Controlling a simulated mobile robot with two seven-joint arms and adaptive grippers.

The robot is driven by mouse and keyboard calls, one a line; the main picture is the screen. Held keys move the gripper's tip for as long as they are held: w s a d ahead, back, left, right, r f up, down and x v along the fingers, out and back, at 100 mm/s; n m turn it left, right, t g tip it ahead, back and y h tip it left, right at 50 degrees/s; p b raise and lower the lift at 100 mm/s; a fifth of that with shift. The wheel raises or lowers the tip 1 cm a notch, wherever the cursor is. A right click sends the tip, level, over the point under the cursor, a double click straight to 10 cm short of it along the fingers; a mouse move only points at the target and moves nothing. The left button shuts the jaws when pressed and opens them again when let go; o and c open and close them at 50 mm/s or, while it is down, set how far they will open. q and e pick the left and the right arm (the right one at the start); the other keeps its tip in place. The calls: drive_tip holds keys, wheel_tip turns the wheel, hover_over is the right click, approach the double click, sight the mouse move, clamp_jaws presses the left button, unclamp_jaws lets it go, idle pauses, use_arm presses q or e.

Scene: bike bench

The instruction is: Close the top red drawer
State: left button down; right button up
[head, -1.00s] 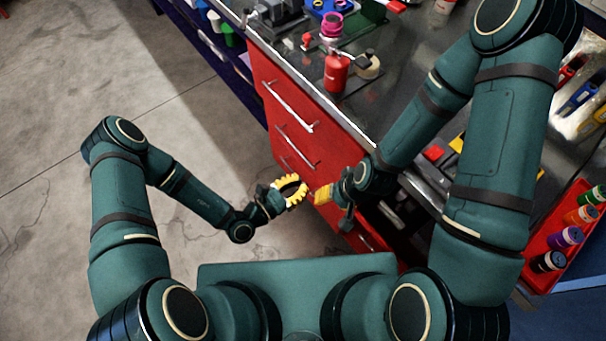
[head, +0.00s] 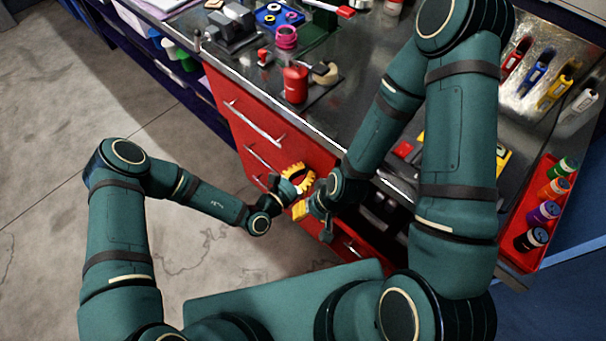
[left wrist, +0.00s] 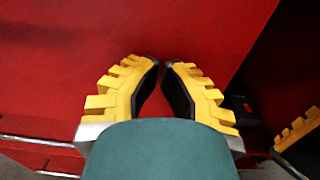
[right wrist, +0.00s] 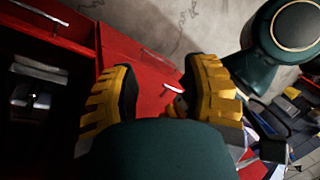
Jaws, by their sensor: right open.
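The top red drawer (head: 237,108) is in the bench's red drawer front, with a long silver handle (head: 255,124). In the head view its front lies close under the bench edge; I cannot tell whether a gap remains. My left gripper (head: 305,172) is in front of the red drawers, right of the handles. Its fingertips (left wrist: 162,62) point at a red face, close together with a narrow gap and nothing seen between; contact is unclear. My right gripper (head: 301,210) is lower and beside it. In the right wrist view its fingers (right wrist: 160,82) are apart and empty.
A dark open space (head: 384,212) with dark items lies right of the drawers. A lower red drawer (head: 349,244) is below it. On the bench stand a red canister (head: 295,84) and a grey vise (head: 232,22). A red bin of bottles (head: 518,218) is at the right. The left floor is clear.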

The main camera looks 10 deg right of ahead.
sight(310, 168)
use_arm(q)
drive_tip(key=shift+p+x, duration=0.35)
drive_tip(key=shift+x, duration=1.2)
drive_tip(key=shift+r, duration=0.1)
use_arm(e)
drive_tip(key=shift+s+a+r, duration=0.1)
drive_tip(key=shift+a+r, duration=0.05)
drive_tip(key=shift+r, duration=0.2)
use_arm(q)
drive_tip(key=shift+a, duration=0.1)
